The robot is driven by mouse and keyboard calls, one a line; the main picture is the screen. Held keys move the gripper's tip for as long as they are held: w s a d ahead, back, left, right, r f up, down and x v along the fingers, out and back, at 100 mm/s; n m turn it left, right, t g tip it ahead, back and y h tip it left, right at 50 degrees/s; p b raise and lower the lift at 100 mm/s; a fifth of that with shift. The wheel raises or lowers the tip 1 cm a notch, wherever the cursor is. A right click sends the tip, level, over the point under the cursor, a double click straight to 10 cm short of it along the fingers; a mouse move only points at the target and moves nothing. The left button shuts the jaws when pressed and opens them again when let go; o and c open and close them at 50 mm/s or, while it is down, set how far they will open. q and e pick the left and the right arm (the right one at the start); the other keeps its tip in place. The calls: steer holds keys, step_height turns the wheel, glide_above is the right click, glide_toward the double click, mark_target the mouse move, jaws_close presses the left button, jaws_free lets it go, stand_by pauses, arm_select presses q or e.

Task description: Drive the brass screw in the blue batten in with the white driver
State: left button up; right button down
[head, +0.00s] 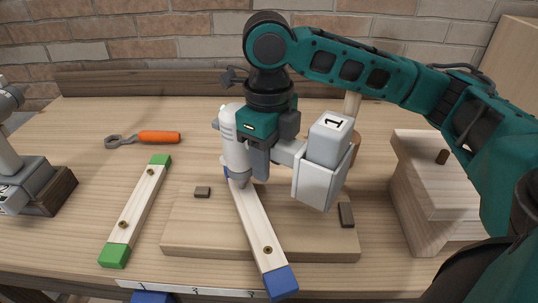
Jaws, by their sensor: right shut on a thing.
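The white driver (235,152) is held in my right gripper (262,160), which is shut on its handle. Its body is upright with the nose down, and its light grey end block (325,155), marked 1, points right. The blue batten (255,222), pale wood with blue ends, lies slanted across a wooden board. The driver's nose is at the batten's far end; I cannot tell whether it touches. A brass screw (267,250) shows near the batten's near end. Any screw under the nose is hidden. My left gripper is not in view.
A green-ended batten (138,208) with brass screws lies left of the board (185,240). A grey tool (22,180) stands at far left. A wooden block (430,185) is at right. A mallet (352,105) is partly hidden behind the driver.

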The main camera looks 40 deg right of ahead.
steer(key=shift+r+p, duration=0.95)
steer(key=shift+r, duration=0.45)
steer(key=d+r, duration=0.4)
steer(key=d, duration=0.3)
